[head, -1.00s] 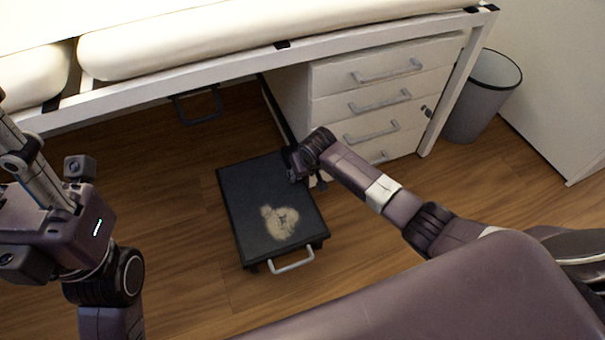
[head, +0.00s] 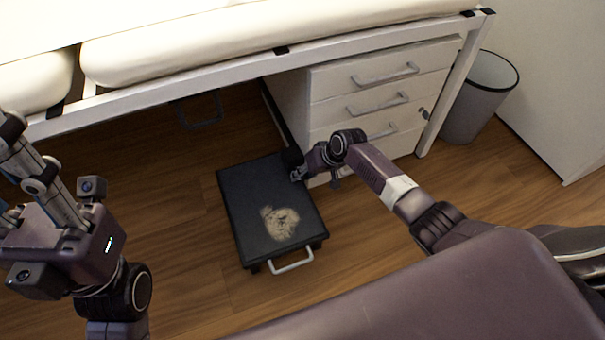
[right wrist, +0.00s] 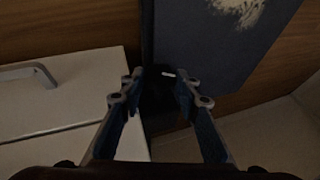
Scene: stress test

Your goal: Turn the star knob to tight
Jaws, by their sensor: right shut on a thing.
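The star knob (right wrist: 160,92) is a dark, dim shape between my right fingertips in the right wrist view, with a small white mark near it. My right gripper (right wrist: 160,84) is shut on it, one finger on each side. In the head view the right gripper (head: 298,174) is at the right edge of the black step platform (head: 250,190), beside the drawer unit; the knob is mostly hidden there and its setting cannot be read. My left gripper (head: 40,195) is at the left edge of the head view, away from the knob; its fingertips are not clear.
A white drawer unit (head: 335,112) stands close to the right gripper, under the white frame of a padded bed (head: 200,50). The platform has a pale worn patch (head: 280,222) and a front handle (head: 291,262). A grey bin (head: 478,105) stands at right. Wooden floor is clear at left.

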